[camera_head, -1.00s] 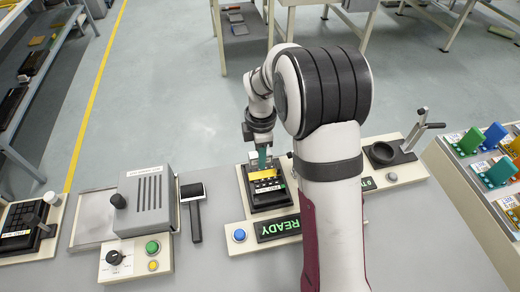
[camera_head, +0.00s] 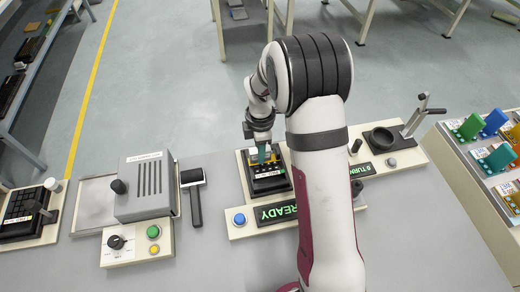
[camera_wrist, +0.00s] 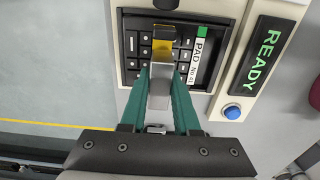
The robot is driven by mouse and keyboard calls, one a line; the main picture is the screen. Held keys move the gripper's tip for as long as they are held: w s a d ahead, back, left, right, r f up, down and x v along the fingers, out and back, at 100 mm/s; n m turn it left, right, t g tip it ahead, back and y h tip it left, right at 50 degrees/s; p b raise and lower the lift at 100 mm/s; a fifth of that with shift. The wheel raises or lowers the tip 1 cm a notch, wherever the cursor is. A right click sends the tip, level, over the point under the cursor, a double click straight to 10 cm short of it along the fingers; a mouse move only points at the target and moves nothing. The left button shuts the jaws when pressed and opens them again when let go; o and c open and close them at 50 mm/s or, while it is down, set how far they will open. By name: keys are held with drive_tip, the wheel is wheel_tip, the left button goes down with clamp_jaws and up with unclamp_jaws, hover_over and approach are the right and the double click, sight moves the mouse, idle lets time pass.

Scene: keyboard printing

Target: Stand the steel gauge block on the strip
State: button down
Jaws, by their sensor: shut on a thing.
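My gripper (camera_wrist: 160,103) has teal fingers shut on the steel gauge block (camera_wrist: 159,88), a grey metal piece between the tips. In the head view my gripper (camera_head: 264,158) is over the black keypad (camera_head: 270,188), and the block is too small there to make out. The yellow strip (camera_wrist: 163,47) lies across the keypad's keys, and the block overlaps it in the wrist view. I cannot tell whether the block touches the strip. Part of the strip is hidden behind the block and fingers.
A READY display (camera_head: 276,212) and a blue button (camera_head: 239,219) sit just in front of the keypad. A black-headed roller tool (camera_head: 194,195) and a grey machine (camera_head: 146,188) stand to the left. A lever fixture (camera_head: 412,125) is at the right.

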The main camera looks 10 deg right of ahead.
drive_tip(key=shift+f, duration=0.35)
idle(0.4)
drive_tip(key=c, duration=0.6)
unclamp_jaws()
drive_tip(key=shift+o, duration=0.2)
wheel_tip(320, 180, up, 7)
drive_tip(key=shift+f, duration=0.2)
drive_tip(key=shift+r, duration=0.15)
